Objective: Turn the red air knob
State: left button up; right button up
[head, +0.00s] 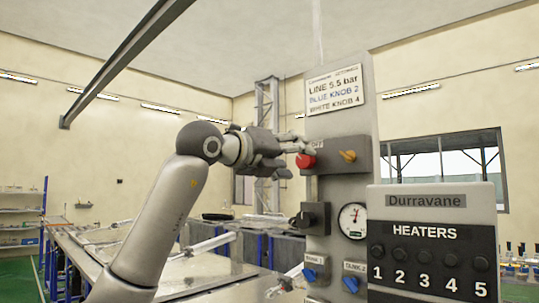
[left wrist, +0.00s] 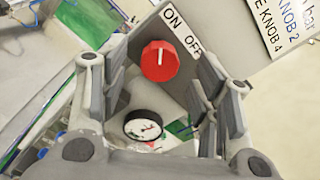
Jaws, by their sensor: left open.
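The red air knob (head: 305,160) sticks out from a grey box on the panel, at its left end. It also shows in the left wrist view (left wrist: 160,63), with a white mark pointing roughly towards the ON end of the ON/OFF label (left wrist: 183,32). My left gripper (head: 291,161) is open and empty, just to the left of the knob in the head view. In the left wrist view its fingers stand on either side of the knob, which appears ahead in the gap. I cannot tell how far they reach along it. My right gripper is not in view.
An orange knob (head: 348,156) sits right of the red one on the same box. Below are a black knob (head: 308,218), a pressure gauge (head: 352,221) and blue knobs (head: 310,275). A heater box (head: 430,201) stands in front at right. Work tables (head: 150,240) lie behind my arm.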

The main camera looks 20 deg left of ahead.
pick_arm(q)
jog(key=v, duration=0.8)
jog(key=shift+s, duration=0.3)
jog(key=shift+a, duration=0.15)
